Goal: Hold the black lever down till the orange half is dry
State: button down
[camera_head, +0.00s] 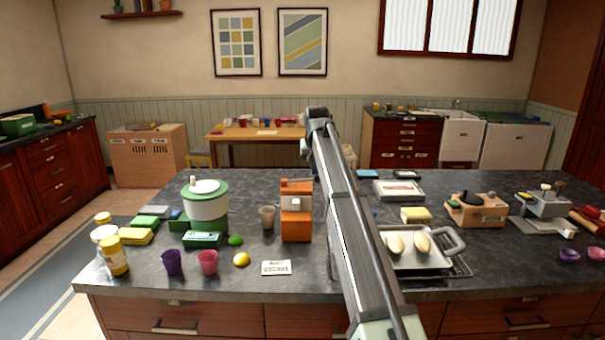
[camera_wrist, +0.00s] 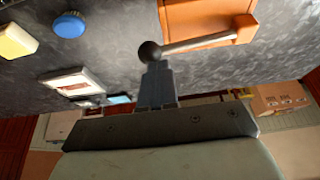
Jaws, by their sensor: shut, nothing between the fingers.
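The lever shows in the wrist view as a pale metal rod (camera_wrist: 200,40) with a black ball knob (camera_wrist: 150,51) at its end. It joins an orange body (camera_wrist: 205,20), which seems to be the orange machine (camera_head: 296,222) left of my arm in the head view. My gripper (camera_wrist: 155,67) is shut and empty, its fingertips right at the knob. I cannot tell whether they touch it, or how far down the lever is. In the head view my arm hides the gripper and the knob. I cannot make out the orange half.
A white card (camera_head: 276,268) lies in front. A metal tray (camera_head: 425,262) with two pale loaves is right of my arm. A yellow block (camera_head: 416,214) lies behind it.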

notch_tip(320, 180, up, 10)
dwell(1.3)
jog(key=shift+r, duration=0.1)
